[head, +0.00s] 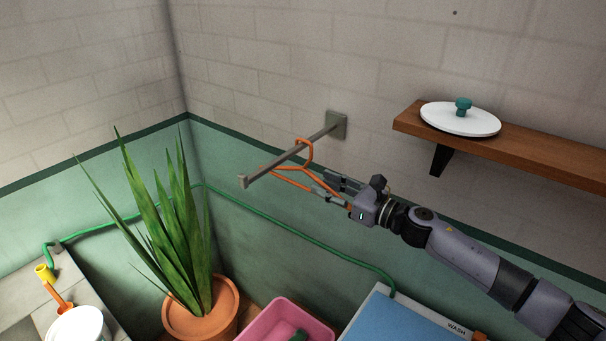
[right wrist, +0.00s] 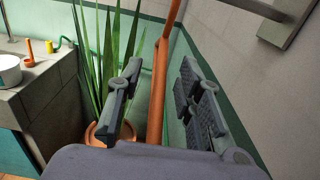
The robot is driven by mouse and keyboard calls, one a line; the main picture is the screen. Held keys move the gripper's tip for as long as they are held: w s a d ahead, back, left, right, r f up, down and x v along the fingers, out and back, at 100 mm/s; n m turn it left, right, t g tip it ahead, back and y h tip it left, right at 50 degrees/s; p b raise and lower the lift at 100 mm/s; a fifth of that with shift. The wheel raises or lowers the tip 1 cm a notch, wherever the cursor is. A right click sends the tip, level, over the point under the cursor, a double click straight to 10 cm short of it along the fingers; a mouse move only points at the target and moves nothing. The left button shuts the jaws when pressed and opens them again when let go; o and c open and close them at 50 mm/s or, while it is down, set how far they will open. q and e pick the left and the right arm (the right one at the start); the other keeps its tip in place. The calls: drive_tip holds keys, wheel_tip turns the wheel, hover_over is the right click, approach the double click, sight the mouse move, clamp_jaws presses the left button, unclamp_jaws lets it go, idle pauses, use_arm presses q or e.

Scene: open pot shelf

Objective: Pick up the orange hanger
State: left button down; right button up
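The orange hanger (head: 308,155) hangs by its hook on a grey wall rod (head: 270,168) in the head view. My right gripper (head: 328,186) reaches in from the right, at the hanger's lower right part. In the right wrist view, an orange bar of the hanger (right wrist: 160,85) runs between the two fingers of my right gripper (right wrist: 160,72). The fingers are open, with a gap on both sides of the bar. Part of the hanger is hidden behind the gripper in the head view. My left gripper is in neither view.
A wooden shelf (head: 550,160) with a white lid (head: 455,121) is on the wall at right. A potted plant (head: 200,318) stands below left. A pink tub (head: 262,322) and a blue-topped box (head: 400,325) are below. A green hose (head: 290,228) runs along the wall.

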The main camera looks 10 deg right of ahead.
drive_tip(key=shift+d, duration=0.1)
drive_tip(key=shift+c, duration=0.6)
clamp_jaws()
